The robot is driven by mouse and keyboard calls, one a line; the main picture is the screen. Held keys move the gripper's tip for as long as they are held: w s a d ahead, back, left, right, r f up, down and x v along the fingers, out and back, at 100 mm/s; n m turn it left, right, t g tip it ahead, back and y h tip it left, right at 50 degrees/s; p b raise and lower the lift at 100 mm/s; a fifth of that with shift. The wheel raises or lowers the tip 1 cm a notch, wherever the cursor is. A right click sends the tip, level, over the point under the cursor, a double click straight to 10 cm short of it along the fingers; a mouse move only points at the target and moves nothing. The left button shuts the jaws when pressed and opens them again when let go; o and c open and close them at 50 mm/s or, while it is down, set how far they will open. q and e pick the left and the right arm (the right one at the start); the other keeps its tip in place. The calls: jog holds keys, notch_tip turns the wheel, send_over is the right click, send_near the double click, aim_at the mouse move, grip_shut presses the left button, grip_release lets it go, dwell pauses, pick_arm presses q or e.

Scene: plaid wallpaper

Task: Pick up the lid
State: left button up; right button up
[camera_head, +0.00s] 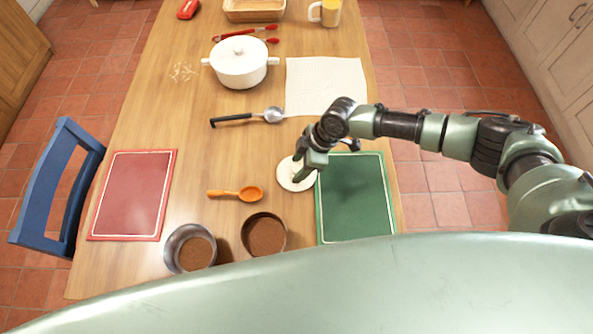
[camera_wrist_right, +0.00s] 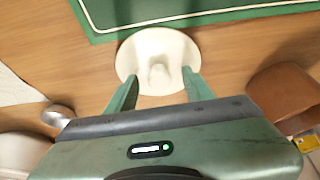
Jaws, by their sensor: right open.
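A loose round white lid (camera_head: 288,182) with a knob in its middle lies on the wooden table, at the left edge of the green board. It also shows in the right wrist view (camera_wrist_right: 140,50). My right gripper (camera_head: 304,174) is over the lid and hides part of it. In the wrist view my right gripper (camera_wrist_right: 158,76) is open, with the knob seen between its two fingers. I see no grip on the knob; exact height above it is hard to tell. My left gripper is not in view.
A cloth (camera_head: 325,82) lies behind.

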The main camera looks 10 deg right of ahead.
grip_shut()
